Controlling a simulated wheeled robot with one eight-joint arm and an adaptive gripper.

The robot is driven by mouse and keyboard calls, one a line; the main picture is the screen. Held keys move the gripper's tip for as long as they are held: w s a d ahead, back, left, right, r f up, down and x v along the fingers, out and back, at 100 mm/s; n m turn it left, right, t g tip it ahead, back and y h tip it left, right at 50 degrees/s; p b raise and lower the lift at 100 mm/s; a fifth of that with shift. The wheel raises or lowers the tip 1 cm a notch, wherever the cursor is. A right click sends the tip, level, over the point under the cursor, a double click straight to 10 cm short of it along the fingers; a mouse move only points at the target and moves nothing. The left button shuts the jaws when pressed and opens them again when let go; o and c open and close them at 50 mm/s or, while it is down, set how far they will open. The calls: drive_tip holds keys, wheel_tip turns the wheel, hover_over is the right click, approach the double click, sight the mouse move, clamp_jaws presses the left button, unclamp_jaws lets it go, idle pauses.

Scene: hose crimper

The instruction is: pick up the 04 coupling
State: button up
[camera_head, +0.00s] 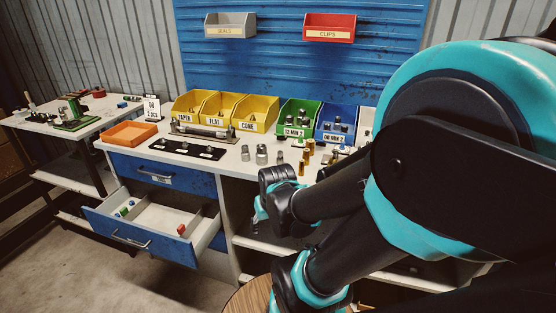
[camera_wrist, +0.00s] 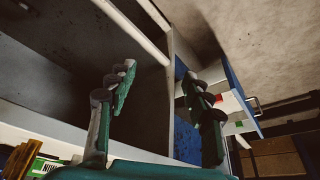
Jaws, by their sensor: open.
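Several small metal couplings and fittings stand on the bench top in the head view: silver ones (camera_head: 262,155) near the middle and brass ones (camera_head: 302,168) to their right. I cannot tell which of them is the 04 coupling; no 04 marking is readable. My gripper (camera_wrist: 160,88) shows in the wrist view with its two fingers spread apart and nothing between them. It points past the bench's front, toward the open shelf space and the drawer side, away from the couplings.
The bench (camera_head: 228,166) carries yellow bins (camera_head: 256,113), a green bin (camera_head: 297,118), a blue bin (camera_head: 337,124), an orange tray (camera_head: 130,133) and a black plate (camera_head: 187,148). An open drawer (camera_head: 150,222) juts out at front left. A side table (camera_head: 82,125) stands farther left.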

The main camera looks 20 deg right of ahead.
drive_tip(key=shift+c, duration=0.2)
drive_tip(key=m+g+h, duration=0.3)
drive_tip(key=m+h, duration=0.1)
drive_tip(key=m, duration=1)
approach(279, 152)
drive_tip(key=x, duration=1.1)
drive_tip(key=shift+w, duration=0.1)
clamp_jaws()
